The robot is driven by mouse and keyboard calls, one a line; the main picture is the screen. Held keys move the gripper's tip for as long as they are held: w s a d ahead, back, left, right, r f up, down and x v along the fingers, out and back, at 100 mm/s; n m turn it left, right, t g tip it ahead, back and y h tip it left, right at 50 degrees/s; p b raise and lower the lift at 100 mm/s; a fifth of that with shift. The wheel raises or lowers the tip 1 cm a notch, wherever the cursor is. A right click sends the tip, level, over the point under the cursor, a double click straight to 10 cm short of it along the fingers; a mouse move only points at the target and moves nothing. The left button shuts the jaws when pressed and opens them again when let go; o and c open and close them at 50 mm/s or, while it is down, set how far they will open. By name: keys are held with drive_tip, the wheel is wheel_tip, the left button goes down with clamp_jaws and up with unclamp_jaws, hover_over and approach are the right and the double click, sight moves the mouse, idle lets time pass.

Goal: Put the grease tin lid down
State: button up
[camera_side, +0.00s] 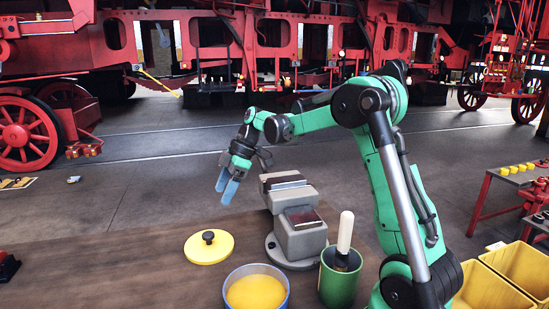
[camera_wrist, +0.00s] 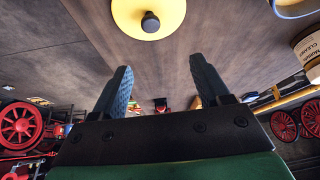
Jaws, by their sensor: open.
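The yellow grease tin lid (camera_side: 201,251) with a dark knob lies on the brown bench top, left of the open tin. It also shows at the top of the wrist view (camera_wrist: 174,16). The grease tin (camera_side: 257,290), a blue-grey round tin with yellow grease inside, stands uncovered on the bench; only a bit of a rim shows in the wrist view. My gripper (camera_side: 227,187) is above the bench, up and slightly right of the lid, apart from it. Its two blue fingers are spread with nothing between them, as the wrist view (camera_wrist: 163,90) shows.
A grey vise (camera_side: 299,236) stands right of my gripper. A green pot (camera_side: 338,285) with a pale-handled tool stands right of the tin. Yellow bins (camera_side: 518,265) are at the far right. The bench (camera_side: 110,270) left of the lid is mostly clear.

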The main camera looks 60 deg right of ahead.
drive_tip(key=s+a+m+t+h, duration=0.3)
drive_tip(key=s+a+m+h, duration=0.1)
drive_tip(key=s+a+m, duration=0.6)
drive_tip(key=s+a, duration=0.2)
drive_tip(key=a, duration=0.1)
drive_tip(key=shift+a+r+t, duration=0.35)
drive_tip(key=shift+t, duration=0.05)
